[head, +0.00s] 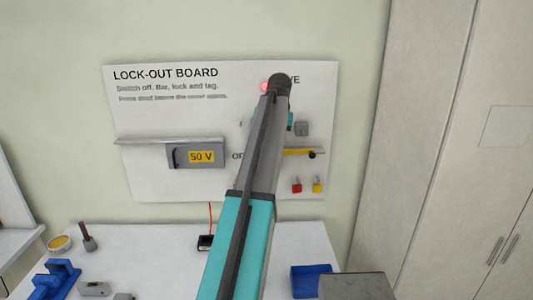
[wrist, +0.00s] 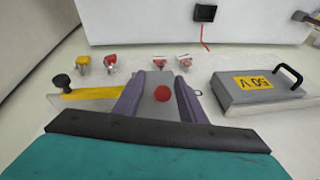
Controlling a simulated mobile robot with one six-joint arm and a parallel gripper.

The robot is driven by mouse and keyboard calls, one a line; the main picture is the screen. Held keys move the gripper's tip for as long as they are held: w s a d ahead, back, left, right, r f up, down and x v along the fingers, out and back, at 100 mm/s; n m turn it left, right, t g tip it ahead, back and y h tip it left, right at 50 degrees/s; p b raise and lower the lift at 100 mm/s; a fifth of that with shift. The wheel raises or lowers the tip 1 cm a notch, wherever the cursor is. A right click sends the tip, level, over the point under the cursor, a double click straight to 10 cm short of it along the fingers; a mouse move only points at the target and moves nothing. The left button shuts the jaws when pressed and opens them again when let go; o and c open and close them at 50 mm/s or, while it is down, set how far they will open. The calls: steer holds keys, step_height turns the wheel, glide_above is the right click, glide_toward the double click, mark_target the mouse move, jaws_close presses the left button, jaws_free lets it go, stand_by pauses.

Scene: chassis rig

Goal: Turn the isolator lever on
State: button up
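The isolator lever shows in the wrist view as a round red knob (wrist: 162,93) between the two fingers of my gripper (wrist: 160,88). The fingers are apart, with a visible gap on each side of the knob. I cannot tell how deep the knob sits between them. The lever's shaft and base are not clear. In the head view my arm covers the lever and most of the switch area on the lock-out board (head: 150,125). Part of an "OF" label shows left of the arm, and a red lamp (head: 264,87) is lit near the partly covered "LIVE" label.
A yellow bar with a black knob (head: 299,152) is right of my arm; it also shows in the wrist view (wrist: 90,95). The grey 50 V cover (head: 183,156) is on the left. A red padlock (head: 297,188) and a yellow padlock (head: 317,187) hang low. A bench (head: 140,245) stands below.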

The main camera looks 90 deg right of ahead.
steer(key=v, duration=0.8)
steer(key=shift+s+r, duration=0.2)
steer(key=shift+r, duration=0.05)
steer(key=shift+w+a, duration=0.1)
